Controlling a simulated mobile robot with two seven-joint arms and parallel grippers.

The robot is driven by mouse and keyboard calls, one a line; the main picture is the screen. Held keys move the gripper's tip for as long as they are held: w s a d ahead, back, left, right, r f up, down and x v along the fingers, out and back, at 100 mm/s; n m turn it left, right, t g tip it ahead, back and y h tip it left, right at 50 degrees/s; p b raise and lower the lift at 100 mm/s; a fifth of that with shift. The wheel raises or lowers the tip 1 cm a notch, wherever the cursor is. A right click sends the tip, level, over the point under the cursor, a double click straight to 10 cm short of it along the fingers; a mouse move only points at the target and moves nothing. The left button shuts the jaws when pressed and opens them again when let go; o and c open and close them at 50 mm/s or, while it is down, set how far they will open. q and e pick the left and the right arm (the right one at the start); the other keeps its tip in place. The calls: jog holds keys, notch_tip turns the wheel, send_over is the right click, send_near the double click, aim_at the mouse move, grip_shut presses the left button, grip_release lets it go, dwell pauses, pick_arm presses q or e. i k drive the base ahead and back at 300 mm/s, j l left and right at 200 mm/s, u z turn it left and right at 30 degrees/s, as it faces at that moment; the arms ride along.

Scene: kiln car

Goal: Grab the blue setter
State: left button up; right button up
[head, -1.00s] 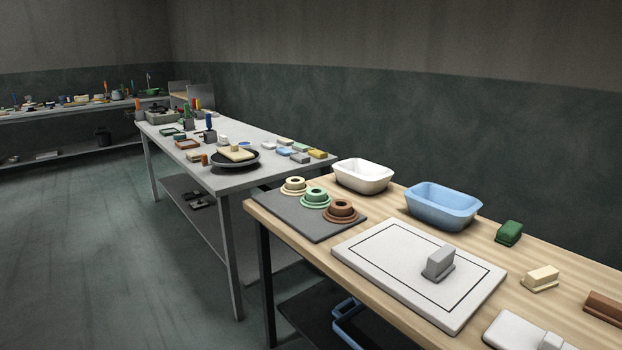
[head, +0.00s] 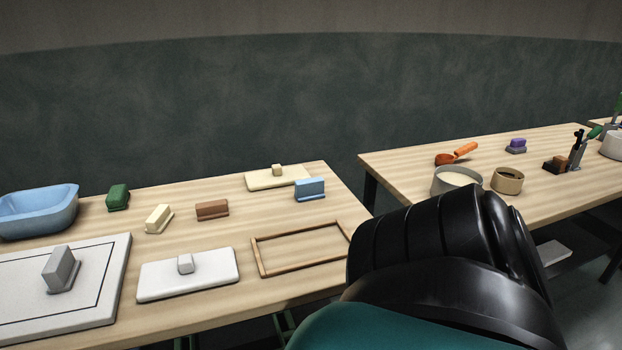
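A blue block on a thin base, which looks like the blue setter (head: 309,189), stands at the back right of the near wooden table, beside a cream board with a knob (head: 277,178). Similar blocks stand to its left: brown (head: 212,210), cream (head: 158,219), green (head: 118,198) and grey (head: 61,269). The grey one is on a white board with a black outline. No gripper fingers show. A large black and teal part of my own arm fills the lower right and hides part of the table's right end.
A thin wooden frame (head: 257,259) lies in front of the blue block, and a white slab with a knob (head: 188,277) is left of it. A blue basin (head: 38,209) stands far left. A gap separates a second table (head: 403,177) with pots and tools.

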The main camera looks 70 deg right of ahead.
aim_at(308, 189)
jog(key=z, duration=2.15)
jog(key=u, duration=0.6)
jog(key=l+u, duration=0.45)
jog(key=u, duration=0.25)
jog(key=k+l+u, duration=0.1)
jog(key=l+u, duration=0.25)
jog(key=k+l+u, duration=0.5)
jog(key=l, duration=0.2)
jog(key=k+l, duration=0.25)
jog(key=l, duration=0.15)
jog(key=k+l+u, duration=0.1)
jog(key=l, duration=0.3)
jog(key=k, duration=0.1)
